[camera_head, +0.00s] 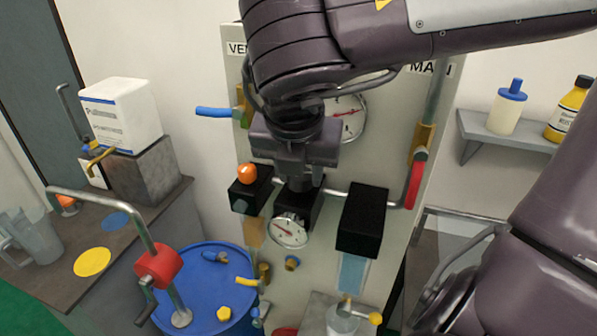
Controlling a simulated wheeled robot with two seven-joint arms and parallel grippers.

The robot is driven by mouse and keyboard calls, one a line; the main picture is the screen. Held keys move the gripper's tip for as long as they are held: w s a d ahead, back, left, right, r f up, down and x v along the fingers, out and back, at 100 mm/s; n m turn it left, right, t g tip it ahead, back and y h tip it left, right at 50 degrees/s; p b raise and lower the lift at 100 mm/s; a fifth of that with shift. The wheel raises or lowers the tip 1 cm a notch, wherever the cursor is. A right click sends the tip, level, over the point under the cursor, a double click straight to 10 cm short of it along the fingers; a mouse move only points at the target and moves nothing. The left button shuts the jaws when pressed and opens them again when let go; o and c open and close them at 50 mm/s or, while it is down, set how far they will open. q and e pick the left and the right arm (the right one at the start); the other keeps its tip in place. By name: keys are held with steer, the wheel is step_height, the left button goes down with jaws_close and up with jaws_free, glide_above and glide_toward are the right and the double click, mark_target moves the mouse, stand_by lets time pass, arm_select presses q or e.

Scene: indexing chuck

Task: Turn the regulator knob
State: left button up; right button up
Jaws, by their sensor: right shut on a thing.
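The regulator (300,213) is a black block on the pale panel, with a small round gauge (289,231) on its front. My right gripper (300,184) reaches down over the top of this block, its jaws shut on the regulator knob. The knob itself is hidden by the gripper and wrist. My left gripper is not in view.
An orange knob (247,172) on a black block sits close left of the gripper. A larger black block (362,220) and a red lever (415,185) are to the right. A blue lever (214,112) sticks out left. A blue drum (205,285) stands below left.

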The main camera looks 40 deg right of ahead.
steer(key=shift+n+t, duration=0.3)
steer(key=shift+n, duration=0.6)
steer(key=o, duration=1)
steer(key=shift+r, duration=0.15)
steer(key=b+v, duration=0.1)
steer(key=v, duration=0.6)
steer(key=shift+r, duration=0.3)
steer(key=shift+d, duration=0.1)
steer(key=shift+s, duration=0.1)
